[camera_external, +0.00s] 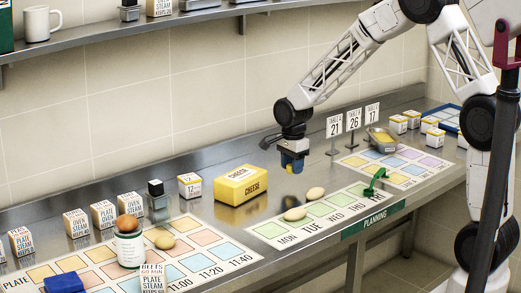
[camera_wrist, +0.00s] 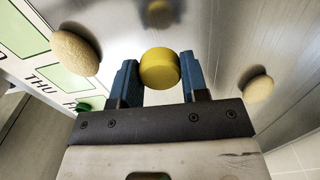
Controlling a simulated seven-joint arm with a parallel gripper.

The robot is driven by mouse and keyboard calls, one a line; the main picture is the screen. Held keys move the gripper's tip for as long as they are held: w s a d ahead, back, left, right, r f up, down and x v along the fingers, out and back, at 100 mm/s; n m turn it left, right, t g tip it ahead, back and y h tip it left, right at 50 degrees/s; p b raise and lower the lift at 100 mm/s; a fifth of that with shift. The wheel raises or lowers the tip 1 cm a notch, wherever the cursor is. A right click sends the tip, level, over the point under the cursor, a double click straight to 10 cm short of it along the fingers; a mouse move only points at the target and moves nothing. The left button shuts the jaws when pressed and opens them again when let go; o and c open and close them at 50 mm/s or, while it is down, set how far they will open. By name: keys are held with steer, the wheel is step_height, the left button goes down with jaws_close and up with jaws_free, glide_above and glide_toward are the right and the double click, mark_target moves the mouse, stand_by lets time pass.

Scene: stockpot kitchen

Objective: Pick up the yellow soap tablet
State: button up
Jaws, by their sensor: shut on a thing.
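The yellow soap tablet (camera_wrist: 159,69) is a short round yellow piece. In the wrist view it sits between the two blue fingers of my gripper (camera_wrist: 160,80), which is shut on it. A yellow reflection shows on the steel counter beyond it, with a gap, so the tablet appears held above the counter. In the external view my gripper (camera_external: 292,168) hangs over the counter, right of the yellow cheese box (camera_external: 240,186). Little of the tablet shows there.
A green handled item (camera_external: 375,181) is on that mat.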

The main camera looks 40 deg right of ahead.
steer(key=shift+s+d+r, duration=0.1)
steer(key=shift+s+r, duration=0.05)
steer(key=shift+s, duration=1.15)
steer(key=shift+s+d+r, duration=0.1)
steer(key=shift+s, duration=1.15)
